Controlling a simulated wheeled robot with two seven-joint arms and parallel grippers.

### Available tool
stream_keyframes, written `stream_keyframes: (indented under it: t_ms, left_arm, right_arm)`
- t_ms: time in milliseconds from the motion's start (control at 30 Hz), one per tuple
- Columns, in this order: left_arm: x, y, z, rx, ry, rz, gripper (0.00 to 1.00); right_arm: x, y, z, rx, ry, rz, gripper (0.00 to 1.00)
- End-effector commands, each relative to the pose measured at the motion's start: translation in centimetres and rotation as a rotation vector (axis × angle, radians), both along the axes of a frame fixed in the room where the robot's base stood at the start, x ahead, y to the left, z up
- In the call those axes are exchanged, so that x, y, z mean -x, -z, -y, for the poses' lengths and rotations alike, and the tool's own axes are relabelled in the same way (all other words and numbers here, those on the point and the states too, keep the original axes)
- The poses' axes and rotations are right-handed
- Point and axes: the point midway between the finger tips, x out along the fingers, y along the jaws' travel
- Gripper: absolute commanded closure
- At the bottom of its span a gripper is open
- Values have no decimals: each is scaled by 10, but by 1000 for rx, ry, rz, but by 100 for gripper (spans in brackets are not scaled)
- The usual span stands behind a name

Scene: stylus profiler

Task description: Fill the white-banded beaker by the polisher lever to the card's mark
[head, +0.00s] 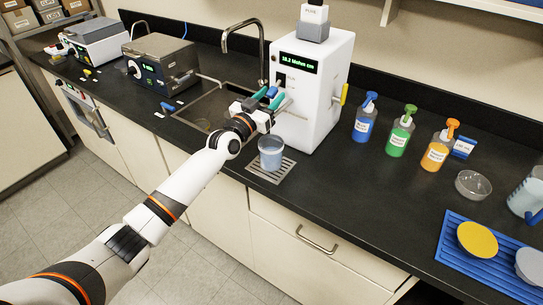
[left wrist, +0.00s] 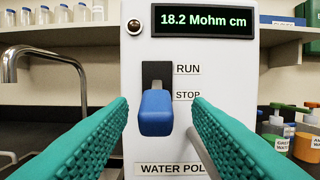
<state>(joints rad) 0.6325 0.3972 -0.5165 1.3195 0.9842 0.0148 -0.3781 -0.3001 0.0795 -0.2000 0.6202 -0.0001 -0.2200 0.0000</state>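The white water polisher (head: 318,85) stands beside the sink, its display reading 18.2 Mohm cm. Its blue lever (left wrist: 156,112) sits low in the slot, level with the STOP label, in the left wrist view. My left gripper (head: 268,99) is in front of the polisher, its teal fingers open on either side of the lever with gaps showing. A clear beaker (head: 271,152) stands upright on the drain grate (head: 262,172) below the gripper; it looks bluish, but its band and liquid level are unclear. A small blue card (head: 464,147) stands behind the bottles, its writing too small to read.
Blue (head: 365,118), green (head: 399,132) and orange (head: 438,147) pump bottles stand right of the polisher. Beyond are a glass dish (head: 473,184), a jug (head: 527,194) and a blue rack (head: 462,270). The sink (head: 205,108) and faucet (head: 244,32) lie left. The front counter is clear.

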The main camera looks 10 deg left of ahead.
Motion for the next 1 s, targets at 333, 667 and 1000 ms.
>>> stream_keyframes:
  t_ms: [333,667,1000]
  left_arm:
    - [0,1,0,-1,-1,-2,59]
    - [24,4,-9,-2,-1,-5,59]
    - [55,10,-21,-2,-1,-3,59]
  right_arm:
    - [0,0,0,0,0,0,64]
    - [0,-17,0,0,0,0,64]
    - [0,-32,0,0,0,0,64]
